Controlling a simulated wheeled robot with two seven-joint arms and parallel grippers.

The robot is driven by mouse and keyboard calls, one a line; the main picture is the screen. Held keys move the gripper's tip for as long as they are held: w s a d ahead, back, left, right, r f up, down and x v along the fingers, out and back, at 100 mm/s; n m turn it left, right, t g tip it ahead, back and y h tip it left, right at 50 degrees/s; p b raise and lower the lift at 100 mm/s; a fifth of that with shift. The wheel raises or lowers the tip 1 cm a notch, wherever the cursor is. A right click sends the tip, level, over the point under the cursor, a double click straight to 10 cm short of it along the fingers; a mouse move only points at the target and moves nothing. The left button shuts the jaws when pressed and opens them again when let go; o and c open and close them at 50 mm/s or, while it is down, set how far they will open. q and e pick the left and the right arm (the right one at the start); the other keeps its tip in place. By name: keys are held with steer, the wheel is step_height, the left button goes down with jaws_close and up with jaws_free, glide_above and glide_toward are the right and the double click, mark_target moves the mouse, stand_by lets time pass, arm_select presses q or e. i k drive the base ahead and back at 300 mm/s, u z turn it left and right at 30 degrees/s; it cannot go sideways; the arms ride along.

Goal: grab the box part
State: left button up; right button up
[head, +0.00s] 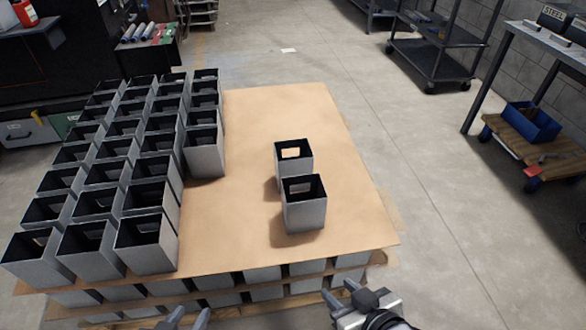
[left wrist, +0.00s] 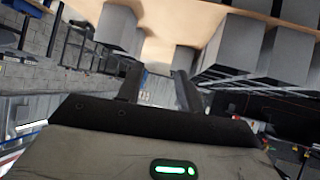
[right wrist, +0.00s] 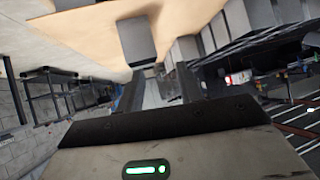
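Two grey open-topped box parts stand upright and apart from the main group on a tan cardboard sheet (head: 255,120). The nearer box part (head: 305,212) stands in front of the farther box part (head: 300,164) and partly hides it. My left gripper (head: 188,320) is at the bottom edge of the head view, in front of the stack. Its fingers (left wrist: 158,88) are apart with nothing between them. My right gripper (head: 343,296) is just in front of the sheet's near edge, below and right of the nearer box part. Its fingers (right wrist: 158,88) are apart and empty.
Rows of similar grey boxes (head: 145,243) fill the sheet's left side. More boxes (head: 262,275) form a layer under the sheet. The sheet's right side is clear around the two boxes. A cart (head: 435,60) and a wooden dolly with a blue bin (head: 533,122) stand at right.

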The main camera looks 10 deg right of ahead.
mark_target(303, 164)
steer(key=k, duration=0.5)
steer(key=z, duration=0.75)
steer(key=i, duration=0.85)
steer(key=u, duration=1.8)
steer(key=i, duration=0.5)
steer(key=z, duration=0.1)
